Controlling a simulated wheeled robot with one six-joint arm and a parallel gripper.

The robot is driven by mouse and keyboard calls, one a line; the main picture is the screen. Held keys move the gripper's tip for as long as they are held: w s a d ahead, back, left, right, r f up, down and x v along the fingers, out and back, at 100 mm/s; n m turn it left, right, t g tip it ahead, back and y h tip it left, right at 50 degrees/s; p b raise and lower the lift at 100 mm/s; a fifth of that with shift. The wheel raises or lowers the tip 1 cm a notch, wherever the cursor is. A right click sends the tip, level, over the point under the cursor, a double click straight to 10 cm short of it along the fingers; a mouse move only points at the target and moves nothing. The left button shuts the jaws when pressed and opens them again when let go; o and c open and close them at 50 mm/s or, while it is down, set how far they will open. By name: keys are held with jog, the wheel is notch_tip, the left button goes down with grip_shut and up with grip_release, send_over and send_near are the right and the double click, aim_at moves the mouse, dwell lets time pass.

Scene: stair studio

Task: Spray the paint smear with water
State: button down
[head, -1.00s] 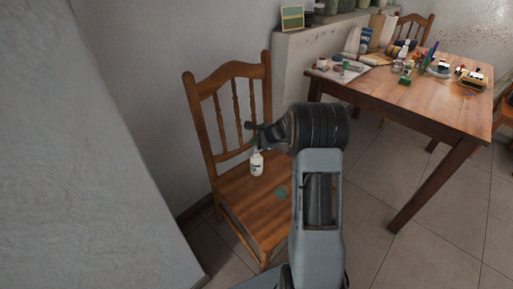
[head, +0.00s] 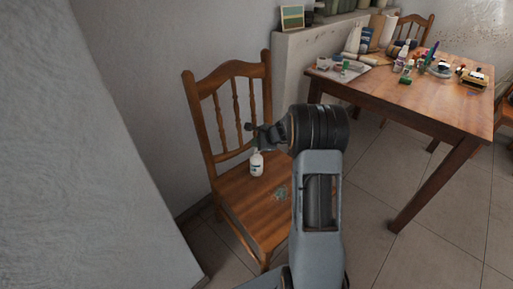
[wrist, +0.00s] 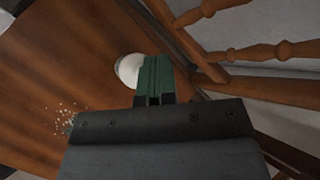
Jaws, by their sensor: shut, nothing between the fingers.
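A white spray bottle (head: 257,164) stands upright on the wooden chair's seat (head: 238,190). The paint smear (head: 281,194) lies on the seat to the right of the bottle. It looks greyish green and is covered with pale speckles like droplets. In the wrist view the smear (wrist: 66,120) shows at the left as scattered light specks. My gripper (head: 257,146) is right at the bottle's top, with its green fingers (wrist: 155,78) shut together. In the wrist view the bottle's white body (wrist: 129,68) shows beside and below the fingers, which hide its top.
The chair's spindled back (head: 232,110) rises close behind the bottle and my gripper. A wooden table (head: 425,92) with several paints and tools stands at the right. Grey walls are at the left and behind. The rest of the seat is clear.

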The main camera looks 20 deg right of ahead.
aim_at(256, 148)
jog(key=shift+r+p, duration=0.7)
jog(key=shift+r, duration=0.25)
jog(key=shift+r+p, duration=2.3)
jog(key=shift+r, duration=0.65)
